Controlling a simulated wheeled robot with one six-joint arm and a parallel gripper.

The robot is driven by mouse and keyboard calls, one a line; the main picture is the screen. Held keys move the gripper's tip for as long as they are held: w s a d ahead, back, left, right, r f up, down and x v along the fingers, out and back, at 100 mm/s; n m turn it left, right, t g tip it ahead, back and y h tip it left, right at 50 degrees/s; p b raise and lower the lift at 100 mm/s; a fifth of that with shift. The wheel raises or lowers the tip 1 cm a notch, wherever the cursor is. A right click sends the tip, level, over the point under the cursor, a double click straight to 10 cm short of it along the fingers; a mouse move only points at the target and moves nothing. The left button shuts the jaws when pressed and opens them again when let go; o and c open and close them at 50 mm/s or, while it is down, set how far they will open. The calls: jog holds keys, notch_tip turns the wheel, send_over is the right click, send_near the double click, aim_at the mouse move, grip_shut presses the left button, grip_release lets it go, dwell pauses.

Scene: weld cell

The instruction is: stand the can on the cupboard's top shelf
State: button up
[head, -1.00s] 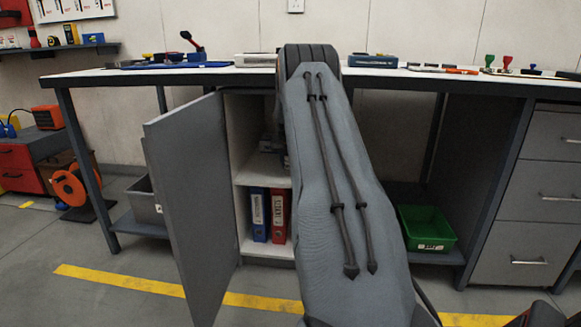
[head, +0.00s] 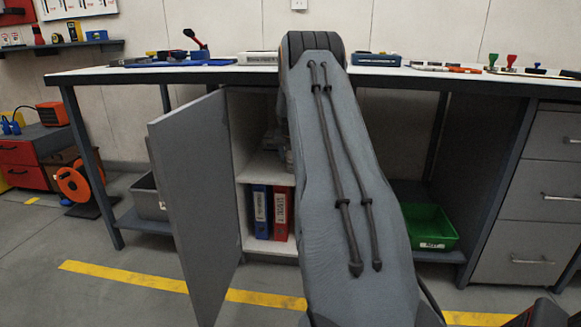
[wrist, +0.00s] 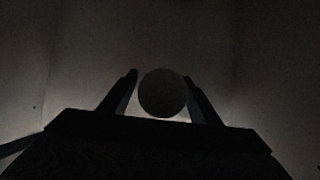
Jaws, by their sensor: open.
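The grey cupboard (head: 232,140) stands under the workbench with its door (head: 195,200) swung open to the left. Its upper compartment is mostly hidden behind my arm; the shelf board (head: 262,166) shows only in part. In the dark wrist view, a round dark shape, probably the can (wrist: 162,93) seen end-on, lies between the two fingers of my gripper (wrist: 160,77). The fingers are open, with a narrow gap seeming to show beside it. What it rests on is too dark to tell.
Blue and red binders (head: 281,213) stand in the lower compartment. A green bin (head: 428,228) sits on a low shelf to the right, beside the drawers (head: 535,195). Tools lie on the workbench (head: 220,76). The open door bounds the left side.

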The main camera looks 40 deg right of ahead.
jog(key=s+a+p, duration=0.4)
jog(key=s+a, duration=0.4)
jog(key=a, duration=0.1)
jog(key=shift+a+r, duration=0.25)
jog(key=shift+r, duration=0.15)
